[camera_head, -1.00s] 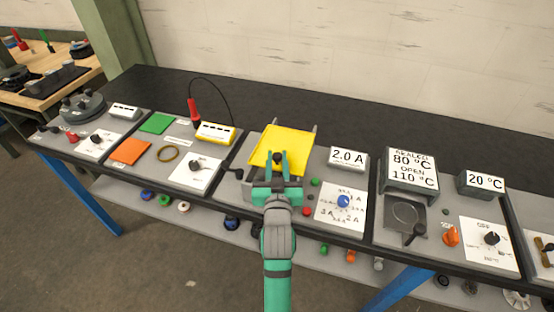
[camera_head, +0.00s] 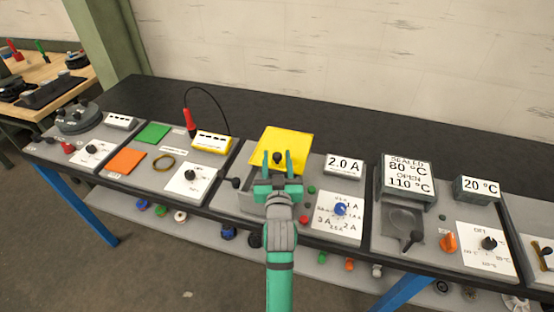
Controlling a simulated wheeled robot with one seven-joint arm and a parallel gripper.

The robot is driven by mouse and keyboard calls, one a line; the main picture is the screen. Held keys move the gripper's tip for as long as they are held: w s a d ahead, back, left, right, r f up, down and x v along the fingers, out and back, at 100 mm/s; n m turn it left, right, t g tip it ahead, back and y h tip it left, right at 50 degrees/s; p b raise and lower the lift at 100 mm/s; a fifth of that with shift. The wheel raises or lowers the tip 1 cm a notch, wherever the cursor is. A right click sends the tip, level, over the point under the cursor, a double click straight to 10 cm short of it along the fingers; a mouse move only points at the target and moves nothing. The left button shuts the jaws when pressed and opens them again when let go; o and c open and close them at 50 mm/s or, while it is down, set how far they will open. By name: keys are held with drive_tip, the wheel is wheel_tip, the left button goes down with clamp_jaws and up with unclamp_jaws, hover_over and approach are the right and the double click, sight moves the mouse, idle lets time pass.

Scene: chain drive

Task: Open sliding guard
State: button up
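The sliding guard is a yellow plate (camera_head: 294,143) lying over the middle panel unit. A small black knob (camera_head: 278,157) stands on it near its front. My gripper (camera_head: 277,160) reaches over the panel from the front, its two green fingers on either side of the knob. The fingers are apart, with yellow showing between each finger and the knob. Whether they touch the plate cannot be told. Part of the grey base in front of the guard is hidden by my gripper.
A 2.0 A display (camera_head: 345,165) and a blue dial (camera_head: 340,209) stand just right of the guard. Left are a yellow-framed meter (camera_head: 212,143) and a red probe with a cable (camera_head: 190,121). The dark bench (camera_head: 330,125) behind the guard is bare.

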drive_tip(key=s, duration=1)
drive_tip(key=shift+s, duration=0.4)
